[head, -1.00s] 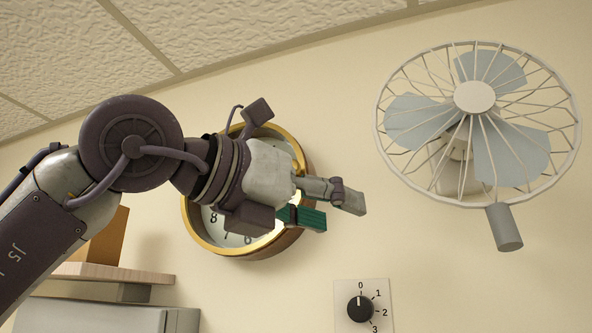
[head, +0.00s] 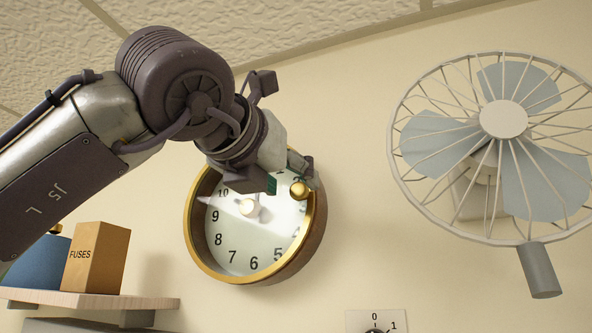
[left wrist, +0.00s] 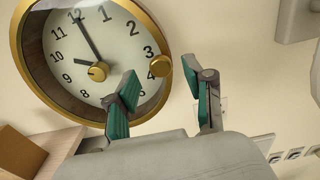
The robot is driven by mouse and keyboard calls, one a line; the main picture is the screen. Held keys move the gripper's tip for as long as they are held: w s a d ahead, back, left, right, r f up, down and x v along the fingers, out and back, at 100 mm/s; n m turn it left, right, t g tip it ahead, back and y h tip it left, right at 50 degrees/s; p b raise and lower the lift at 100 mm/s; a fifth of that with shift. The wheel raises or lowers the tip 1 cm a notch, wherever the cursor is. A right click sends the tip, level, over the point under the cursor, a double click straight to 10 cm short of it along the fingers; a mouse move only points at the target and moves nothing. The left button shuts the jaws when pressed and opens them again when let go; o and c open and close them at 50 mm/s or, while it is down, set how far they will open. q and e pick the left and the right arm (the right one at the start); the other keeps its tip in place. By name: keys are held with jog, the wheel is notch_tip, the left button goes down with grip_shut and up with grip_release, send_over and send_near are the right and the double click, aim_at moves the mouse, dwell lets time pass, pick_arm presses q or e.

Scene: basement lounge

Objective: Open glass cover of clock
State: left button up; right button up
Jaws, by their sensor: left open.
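A round wall clock with a brown case (head: 312,238) has a gold-rimmed glass cover (head: 196,245) that lies against the case all round. A gold knob (head: 299,190) sits on the rim's right side. My left gripper (head: 291,177) is open in front of the clock's upper right, with its fingers close to the knob. In the left wrist view the knob (left wrist: 162,67) shows beyond and between the green-padded fingertips of the left gripper (left wrist: 163,88). Whether they touch it, I cannot tell. My arm hides part of the clock's top. My right gripper is out of view.
A caged fan (head: 503,118) is on the wall to the right. A shelf (head: 150,303) at lower left holds a box marked FUSES (head: 97,258) and a blue object (head: 38,262). A dial plate (head: 392,318) is below right. Wall between clock and fan is bare.

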aim_at(297, 188)
pick_arm(q)
jog(key=shift+p+x, duration=0.5)
jog(key=shift+x, duration=1.1)
jog(key=shift+s, duration=0.1)
grip_shut()
